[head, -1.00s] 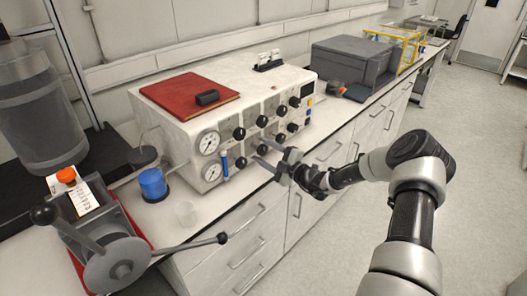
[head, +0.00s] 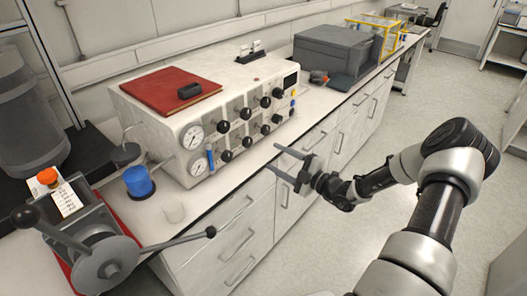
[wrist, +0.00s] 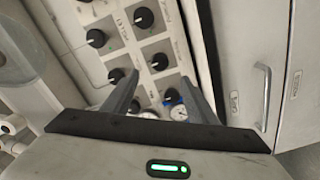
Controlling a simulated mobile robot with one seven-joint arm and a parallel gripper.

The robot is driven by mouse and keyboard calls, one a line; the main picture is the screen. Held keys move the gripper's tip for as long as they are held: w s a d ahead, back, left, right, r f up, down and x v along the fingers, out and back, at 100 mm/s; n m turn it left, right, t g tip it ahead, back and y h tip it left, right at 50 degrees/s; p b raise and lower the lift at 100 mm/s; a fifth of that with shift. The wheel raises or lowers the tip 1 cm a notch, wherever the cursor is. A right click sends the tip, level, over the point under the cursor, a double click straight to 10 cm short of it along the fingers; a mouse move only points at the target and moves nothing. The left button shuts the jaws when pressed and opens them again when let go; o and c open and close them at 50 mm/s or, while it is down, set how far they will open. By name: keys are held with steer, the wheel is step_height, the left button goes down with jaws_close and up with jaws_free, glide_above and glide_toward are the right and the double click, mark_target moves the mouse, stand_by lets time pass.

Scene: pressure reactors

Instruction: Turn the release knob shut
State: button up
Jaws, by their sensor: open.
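A white control box (head: 205,104) on the bench has two rows of black knobs on its front. An upper-row knob (head: 223,127) and a lower-row knob (head: 226,155) are nearest the gauges. I cannot tell which knob is the release knob, as labels are too small to read. The wrist view shows several knobs, one (wrist: 159,61) seen between my fingers. My gripper (head: 272,157) is open and empty, in front of the box's right part and apart from it. Its two fingers (wrist: 160,78) point toward the panel in the wrist view.
Two round gauges (head: 192,137) and a blue-handled part (head: 210,159) are at the panel's left. A red book (head: 172,88) lies on the box. The floor right is clear.

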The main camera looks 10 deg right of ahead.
steer(key=v, duration=0.4)
stand_by(0.3)
